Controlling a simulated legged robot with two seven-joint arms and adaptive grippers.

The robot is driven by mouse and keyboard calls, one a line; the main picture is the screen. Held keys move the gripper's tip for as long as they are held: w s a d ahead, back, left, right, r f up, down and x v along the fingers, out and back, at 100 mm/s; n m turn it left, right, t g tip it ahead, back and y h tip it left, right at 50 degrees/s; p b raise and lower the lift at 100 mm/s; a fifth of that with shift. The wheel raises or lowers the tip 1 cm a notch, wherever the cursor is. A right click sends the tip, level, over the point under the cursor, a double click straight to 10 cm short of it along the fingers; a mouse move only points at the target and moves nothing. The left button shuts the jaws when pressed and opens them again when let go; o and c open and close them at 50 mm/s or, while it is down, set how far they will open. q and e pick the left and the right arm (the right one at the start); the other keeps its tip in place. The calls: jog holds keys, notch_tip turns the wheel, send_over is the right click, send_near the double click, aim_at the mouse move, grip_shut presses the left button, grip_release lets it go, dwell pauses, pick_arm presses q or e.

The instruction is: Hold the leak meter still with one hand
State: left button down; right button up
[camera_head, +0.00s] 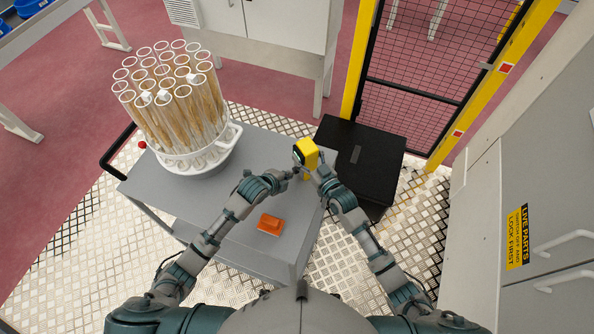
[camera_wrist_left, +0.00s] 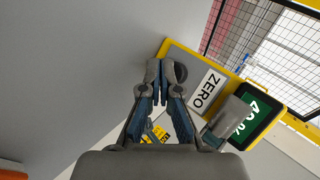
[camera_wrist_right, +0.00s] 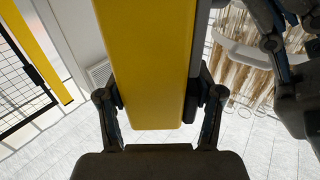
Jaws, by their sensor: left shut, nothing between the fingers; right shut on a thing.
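In the left wrist view the meter shows a ZERO label (camera_wrist_left: 208,90), a dark round button (camera_wrist_left: 180,72) and a lit green screen (camera_wrist_left: 257,112), partly covered by a grey finger. My left gripper (camera_head: 294,171) is shut and empty, its tips beside the button; I cannot tell whether they touch it.
A white basket (camera_head: 205,160) of tall glass tubes with wheat ears stands on the cart (camera_head: 200,210) at left. An orange object (camera_head: 270,224) lies on the cart. A black case (camera_head: 365,165) is right of the cart. A grey cabinet (camera_head: 540,180) stands at far right.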

dwell(0.7)
pick_arm(q)
jog(key=shift+w+d+r, duration=0.1)
jog(key=shift+w+d, duration=0.1)
jog(key=shift+d, duration=0.2)
dwell(0.4)
jog(key=shift+a, duration=0.1)
jog(key=shift+s+a, duration=0.25)
jog(key=shift+a, duration=0.1)
jog(key=shift+s+a, duration=0.7)
jog(key=shift+a, duration=0.35)
jog(key=shift+s+a, duration=0.65)
jog(key=shift+a, duration=0.35)
